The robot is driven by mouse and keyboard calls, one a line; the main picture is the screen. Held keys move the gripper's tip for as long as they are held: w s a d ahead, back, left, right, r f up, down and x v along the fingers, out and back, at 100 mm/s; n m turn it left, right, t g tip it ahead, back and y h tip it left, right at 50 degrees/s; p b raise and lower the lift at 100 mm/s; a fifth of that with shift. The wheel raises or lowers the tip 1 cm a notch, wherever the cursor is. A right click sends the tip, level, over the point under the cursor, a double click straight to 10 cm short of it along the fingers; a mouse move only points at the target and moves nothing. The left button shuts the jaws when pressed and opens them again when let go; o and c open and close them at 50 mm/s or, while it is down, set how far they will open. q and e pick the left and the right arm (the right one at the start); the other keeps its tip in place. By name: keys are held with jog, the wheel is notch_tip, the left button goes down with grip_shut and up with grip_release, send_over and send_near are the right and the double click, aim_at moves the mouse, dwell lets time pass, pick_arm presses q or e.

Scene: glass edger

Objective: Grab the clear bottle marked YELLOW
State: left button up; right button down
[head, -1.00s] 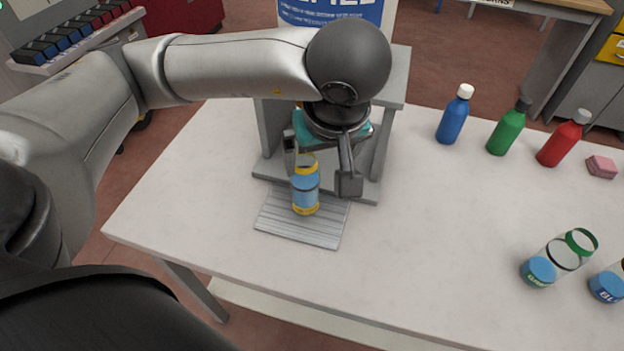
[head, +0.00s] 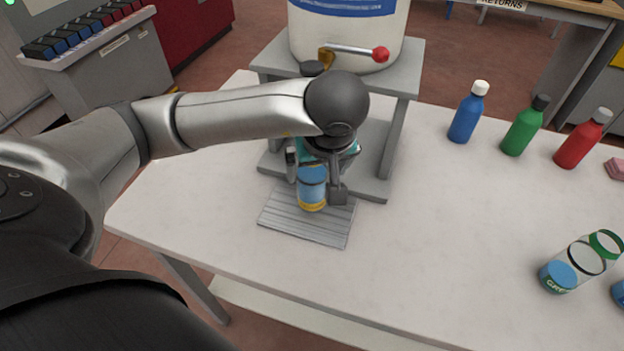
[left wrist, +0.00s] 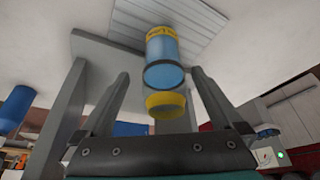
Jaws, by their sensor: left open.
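The clear bottle with yellow bands (head: 312,190) stands upright on the ribbed grey drip tray (head: 305,232), with blue liquid inside. My left gripper (head: 318,188) is open around the upper part of the bottle, one finger to each side, and hides its top in the head view. In the left wrist view the bottle (left wrist: 165,62) shows between the two open fingers (left wrist: 155,92), with gaps on both sides. Its yellow label lettering is too small to read fully. My right gripper is not in view.
A grey stand (head: 408,80) holds a large white container (head: 300,40) with a red-knobbed tap (head: 380,54) just behind. Blue (head: 468,115), green (head: 525,128) and red (head: 582,140) bottles stand at right. A green-banded clear bottle (head: 578,265) is at front right. The table middle is clear.

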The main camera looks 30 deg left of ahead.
pick_arm(q)
jog(key=x, duration=0.4)
jog(key=shift+w+a, duration=0.1)
jog(key=shift+a, duration=0.3)
jog(key=shift+c, duration=0.2)
jog(key=c, duration=1.5)
grip_shut()
jog(key=shift+r, duration=0.1)
